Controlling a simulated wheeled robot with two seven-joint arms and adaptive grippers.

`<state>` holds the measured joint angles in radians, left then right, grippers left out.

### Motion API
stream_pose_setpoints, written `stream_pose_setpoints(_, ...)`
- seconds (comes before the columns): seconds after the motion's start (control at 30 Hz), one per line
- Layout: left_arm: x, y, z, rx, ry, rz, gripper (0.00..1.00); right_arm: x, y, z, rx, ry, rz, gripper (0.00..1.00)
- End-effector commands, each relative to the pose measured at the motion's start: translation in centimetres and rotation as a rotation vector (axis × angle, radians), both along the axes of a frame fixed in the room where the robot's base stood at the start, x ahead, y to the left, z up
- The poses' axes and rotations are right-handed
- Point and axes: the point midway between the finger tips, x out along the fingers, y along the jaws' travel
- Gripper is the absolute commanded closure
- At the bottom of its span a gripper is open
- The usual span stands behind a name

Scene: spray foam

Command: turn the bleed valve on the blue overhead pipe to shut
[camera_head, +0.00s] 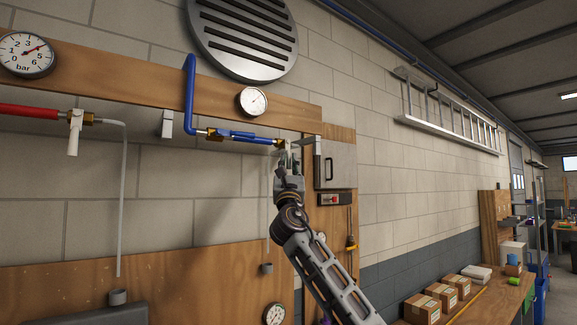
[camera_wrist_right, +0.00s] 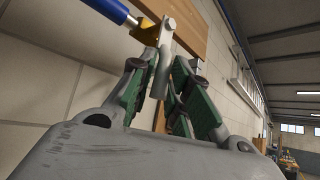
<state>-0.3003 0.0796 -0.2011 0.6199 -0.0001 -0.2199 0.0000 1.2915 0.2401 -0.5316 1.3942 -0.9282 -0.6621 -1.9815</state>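The blue pipe (camera_head: 190,88) drops down the wall, then runs right to a brass bleed valve (camera_head: 281,143). In the right wrist view the brass valve body (camera_wrist_right: 148,33) sits at the end of the blue pipe (camera_wrist_right: 107,10), with its grey lever (camera_wrist_right: 163,62) hanging down. My right gripper (camera_head: 287,163) is just below the valve. In the wrist view its green-padded fingers (camera_wrist_right: 164,80) stand on either side of the lever and appear closed on it. In the head view the gripper hides most of the lever. My left gripper is not in view.
A red pipe (camera_head: 28,111) with a white-levered valve (camera_head: 75,132) is at the left. A grey box (camera_head: 336,164) hangs close right of my gripper. Cartons (camera_head: 440,292) stand lower right.

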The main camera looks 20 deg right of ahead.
Motion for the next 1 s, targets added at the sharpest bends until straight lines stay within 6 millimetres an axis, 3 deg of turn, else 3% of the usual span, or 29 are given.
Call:
stream_pose_setpoints(0.1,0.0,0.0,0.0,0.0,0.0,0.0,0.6,-0.3,-0.1,0.6,-0.001,-0.009,-0.002,0.65)
stream_pose_setpoints(0.57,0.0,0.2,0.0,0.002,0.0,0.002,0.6,-0.3,0.1,0.0,-0.003,-0.003,-0.001,0.65)
stream_pose_setpoints(1.0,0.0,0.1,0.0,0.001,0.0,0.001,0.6,-2.3,0.6,-2.1,-0.004,-0.003,0.0,0.65)
